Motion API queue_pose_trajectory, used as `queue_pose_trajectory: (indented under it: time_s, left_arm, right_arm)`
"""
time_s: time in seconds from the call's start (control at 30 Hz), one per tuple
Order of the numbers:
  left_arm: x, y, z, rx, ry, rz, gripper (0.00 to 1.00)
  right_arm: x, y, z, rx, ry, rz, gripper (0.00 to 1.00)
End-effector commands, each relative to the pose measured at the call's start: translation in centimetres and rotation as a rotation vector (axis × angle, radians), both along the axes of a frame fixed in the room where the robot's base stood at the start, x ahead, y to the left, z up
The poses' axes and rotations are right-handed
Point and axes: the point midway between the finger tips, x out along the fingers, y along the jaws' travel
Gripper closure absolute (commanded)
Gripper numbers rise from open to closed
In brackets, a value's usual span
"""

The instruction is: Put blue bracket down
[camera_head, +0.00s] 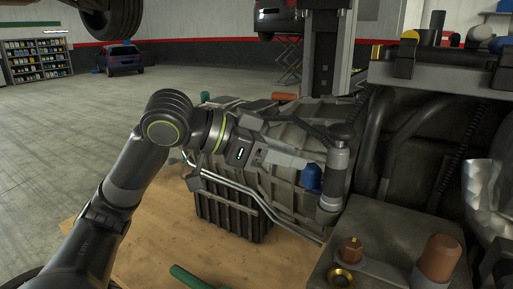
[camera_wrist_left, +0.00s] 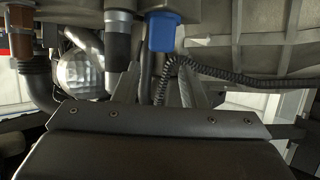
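A small blue part (camera_head: 312,178), perhaps the blue bracket, shows at the side of the large grey ribbed engine and gearbox casing (camera_head: 318,118). The left wrist view shows the blue part (camera_wrist_left: 162,33) at top centre, beyond the grey fingers. My left gripper (camera_head: 298,162) reaches in from the left, with its fingertips close to the blue part's upper left. A gap shows between the fingers in the left wrist view (camera_wrist_left: 158,90). I cannot tell whether they touch or grip the blue part. My right gripper is not in view.
A dark cylinder (camera_head: 336,172) stands right beside the blue part. A black corrugated cable (camera_wrist_left: 235,76) runs near the fingers. Metal pipes (camera_head: 235,187) run along the casing. A wooden surface (camera_head: 160,245) lies below, mostly bare, with a green rod (camera_head: 188,276) at its front.

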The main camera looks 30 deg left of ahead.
Motion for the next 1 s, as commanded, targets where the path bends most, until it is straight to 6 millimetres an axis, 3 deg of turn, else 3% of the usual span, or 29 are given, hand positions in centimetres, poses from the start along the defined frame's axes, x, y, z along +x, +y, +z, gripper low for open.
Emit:
queue_pose_trajectory:
  time_s: [0.5,1.0]
  left_arm:
    - [-2.6,3.0,1.5,0.003,0.002,0.004,0.62]
    - [-3.2,3.4,2.0,-0.002,0.001,0.001,0.62]
  right_arm:
    - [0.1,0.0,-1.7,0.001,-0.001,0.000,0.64]
    - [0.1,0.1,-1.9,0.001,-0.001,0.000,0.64]
